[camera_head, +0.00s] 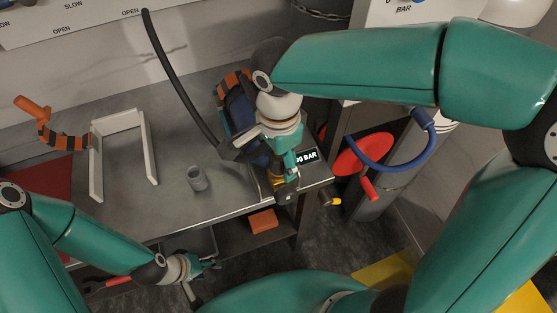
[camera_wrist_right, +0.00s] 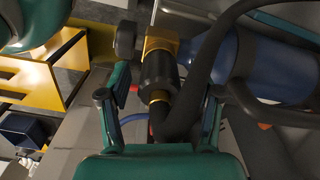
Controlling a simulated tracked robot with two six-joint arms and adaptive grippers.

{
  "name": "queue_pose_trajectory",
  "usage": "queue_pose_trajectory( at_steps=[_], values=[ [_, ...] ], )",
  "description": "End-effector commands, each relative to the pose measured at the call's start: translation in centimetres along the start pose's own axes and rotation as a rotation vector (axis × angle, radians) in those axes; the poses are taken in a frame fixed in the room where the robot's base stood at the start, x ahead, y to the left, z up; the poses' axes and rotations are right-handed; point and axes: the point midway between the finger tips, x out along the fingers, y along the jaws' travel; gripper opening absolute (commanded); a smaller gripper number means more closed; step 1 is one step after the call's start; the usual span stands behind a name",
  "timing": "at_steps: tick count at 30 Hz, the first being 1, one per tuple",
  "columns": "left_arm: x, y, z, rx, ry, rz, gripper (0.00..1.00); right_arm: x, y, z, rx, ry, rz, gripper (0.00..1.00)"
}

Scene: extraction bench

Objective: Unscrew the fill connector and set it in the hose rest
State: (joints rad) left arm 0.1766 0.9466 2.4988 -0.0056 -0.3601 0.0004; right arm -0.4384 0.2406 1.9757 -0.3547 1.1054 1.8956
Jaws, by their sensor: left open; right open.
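The fill connector (camera_wrist_right: 158,72) shows in the right wrist view as a black sleeve with brass parts, joined to a thick black hose (camera_wrist_right: 205,75). My right gripper (camera_wrist_right: 165,92) is open, with one finger on each side of the connector; I cannot tell whether they touch it. In the head view my right gripper (camera_head: 287,165) is at the bench's right front corner and partly hides the brass fitting (camera_head: 277,181). A small grey cup (camera_head: 197,179), possibly the hose rest, stands on the bench. My left gripper (camera_head: 207,267) is open and empty below the bench's front edge.
A blue cylinder (camera_head: 238,110) with orange-black straps lies behind the connector. A white frame (camera_head: 124,121) stands on the bench (camera_head: 165,212) at left. A red round plate (camera_head: 362,155) and blue hose (camera_head: 385,166) are at right. The bench around the cup is clear.

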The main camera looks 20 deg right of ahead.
Motion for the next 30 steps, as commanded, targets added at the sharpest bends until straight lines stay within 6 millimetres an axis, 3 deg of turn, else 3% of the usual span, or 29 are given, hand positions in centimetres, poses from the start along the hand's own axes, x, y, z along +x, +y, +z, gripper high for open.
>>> queue_pose_trajectory(
  at_steps=[1, 13, 20, 30],
  values=[
    [0.0, 0.0, 0.0, 0.000, 0.000, 0.000, 0.52, 0.0, 0.0, 0.0, -0.001, 0.000, 0.000, 0.65],
    [0.0, 0.0, 0.0, 0.000, 0.000, 0.000, 0.52, 0.0, 0.0, 0.0, -0.004, 0.000, -0.001, 0.00],
    [-0.3, 0.1, 0.0, 0.000, 0.000, 0.000, 0.52, -0.1, -0.1, 0.1, -0.099, 0.000, -0.001, 0.00],
    [-1.4, 0.5, 0.0, 0.000, 0.000, 0.000, 0.52, -0.2, -0.1, 0.1, -0.625, 0.000, 0.000, 0.00]
  ],
)
